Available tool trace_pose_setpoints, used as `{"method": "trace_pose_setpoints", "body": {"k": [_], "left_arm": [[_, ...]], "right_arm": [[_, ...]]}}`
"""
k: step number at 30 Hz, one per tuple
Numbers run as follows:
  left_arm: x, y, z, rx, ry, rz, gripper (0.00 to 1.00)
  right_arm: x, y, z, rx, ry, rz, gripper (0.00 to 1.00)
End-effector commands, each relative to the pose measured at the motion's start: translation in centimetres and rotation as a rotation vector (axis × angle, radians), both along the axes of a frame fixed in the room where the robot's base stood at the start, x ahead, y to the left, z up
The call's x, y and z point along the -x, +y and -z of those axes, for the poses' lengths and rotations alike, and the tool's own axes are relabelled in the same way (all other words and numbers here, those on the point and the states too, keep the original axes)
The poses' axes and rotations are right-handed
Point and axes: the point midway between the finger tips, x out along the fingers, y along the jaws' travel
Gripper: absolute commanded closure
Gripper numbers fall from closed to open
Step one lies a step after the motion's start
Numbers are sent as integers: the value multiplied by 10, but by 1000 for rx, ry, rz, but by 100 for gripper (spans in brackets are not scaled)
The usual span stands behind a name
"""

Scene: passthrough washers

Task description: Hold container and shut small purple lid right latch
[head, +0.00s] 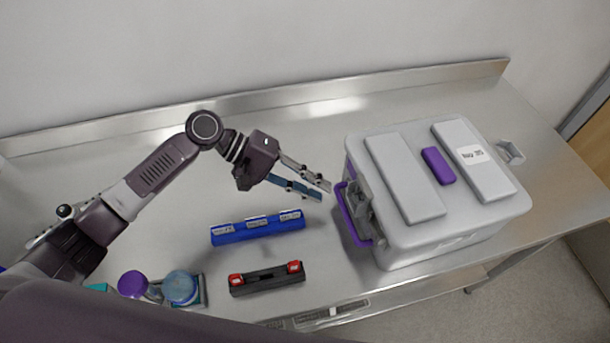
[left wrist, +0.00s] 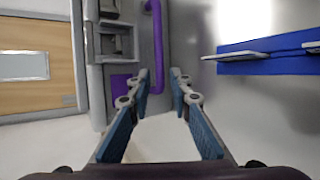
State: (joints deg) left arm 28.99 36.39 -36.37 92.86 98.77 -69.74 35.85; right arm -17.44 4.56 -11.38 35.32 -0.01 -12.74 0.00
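A large light-grey container (head: 450,245) stands at the right of the steel table, its lid on top with two raised grey panels and a small purple lid piece (head: 438,166) between them. A grey latch (head: 511,152) sticks outward at its far right end. On its left end are another grey latch (head: 362,208) and a purple handle (head: 351,222); in the left wrist view the latch (left wrist: 115,42) and handle (left wrist: 157,50) show close up. My left gripper (head: 327,190) is open and empty, its fingertips pointing at this end, a little short of the handle. My right gripper is not in view.
A blue case (head: 257,228) lies left of the container. A black case with red clasps (head: 267,280) lies nearer the front edge. Purple and blue round items (head: 180,288) are at the front left. A raised rim and wall (head: 250,100) run along the back.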

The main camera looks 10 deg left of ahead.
Motion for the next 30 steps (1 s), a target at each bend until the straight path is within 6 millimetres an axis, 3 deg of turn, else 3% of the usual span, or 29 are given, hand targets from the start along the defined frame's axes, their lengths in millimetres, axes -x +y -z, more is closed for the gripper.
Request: {"method": "trace_pose_setpoints", "body": {"k": [9,21,27,30], "left_arm": [[1,-38,21,1,3,-1,81],[2,-45,27,0,1,-2,81],[2,-45,27,0,1,-2,100],[2,-45,27,-1,1,-2,100]], "right_arm": [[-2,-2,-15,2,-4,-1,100],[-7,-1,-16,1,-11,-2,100],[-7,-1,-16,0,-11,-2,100],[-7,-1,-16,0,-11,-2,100]]}}
